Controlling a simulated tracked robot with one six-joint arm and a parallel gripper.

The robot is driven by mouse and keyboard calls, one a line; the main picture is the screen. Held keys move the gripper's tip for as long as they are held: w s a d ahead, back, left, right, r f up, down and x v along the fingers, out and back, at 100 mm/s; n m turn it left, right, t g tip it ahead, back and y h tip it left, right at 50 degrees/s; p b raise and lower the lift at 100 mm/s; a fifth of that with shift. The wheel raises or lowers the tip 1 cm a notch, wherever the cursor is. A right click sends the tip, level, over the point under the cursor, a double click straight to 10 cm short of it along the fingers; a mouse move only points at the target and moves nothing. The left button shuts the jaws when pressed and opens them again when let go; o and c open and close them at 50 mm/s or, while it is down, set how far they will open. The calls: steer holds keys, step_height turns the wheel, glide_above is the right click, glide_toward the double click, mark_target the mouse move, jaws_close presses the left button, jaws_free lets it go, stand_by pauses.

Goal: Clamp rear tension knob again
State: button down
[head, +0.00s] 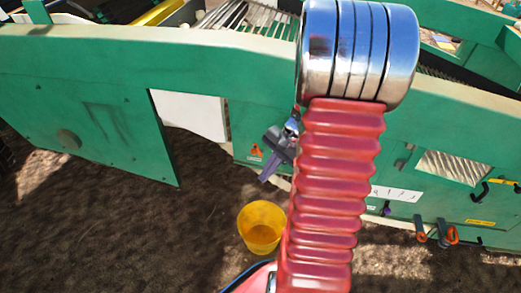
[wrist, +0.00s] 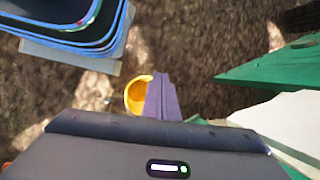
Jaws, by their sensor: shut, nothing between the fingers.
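My gripper (head: 266,177) hangs in front of the green machine (head: 85,105), left of my red arm in the head view. Its purple fingers point down and are shut with nothing between them. In the wrist view the shut purple fingers (wrist: 160,95) stand over dark ground beside a yellow bucket. I cannot tell which part is the rear tension knob. A small purple knob (head: 387,210) sits on the machine's side, right of my arm and apart from my gripper. Two orange-and-black handles (head: 436,233) show farther right. My arm hides part of the machine's side.
A yellow bucket (head: 262,228) stands on the soil below my gripper. Metal conveyor bars (head: 250,18) show above the machine's side. A black hooked handle (head: 480,192) sticks out at the right. The soil at the lower left is clear.

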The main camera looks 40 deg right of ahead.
steer(key=w+d+f+m+t, duration=0.3)
steer(key=d+f+m+t, duration=0.1)
steer(key=d+m, duration=0.4)
steer(key=w+d+f+m+t, duration=0.3)
steer(key=d+f+m, duration=0.4)
steer(key=d, duration=0.4)
steer(key=shift+w+d+m+t+h, duration=0.2)
steer(key=shift+w+m+t+h, duration=0.15)
steer(key=shift+m, duration=0.35)
steer(key=shift+a, duration=0.1)
steer(key=w+r+x, duration=0.1)
steer(key=r+x, duration=0.1)
steer(key=x, duration=1)
steer(key=shift+w+a, duration=0.35)
steer(key=shift+w, duration=0.25)
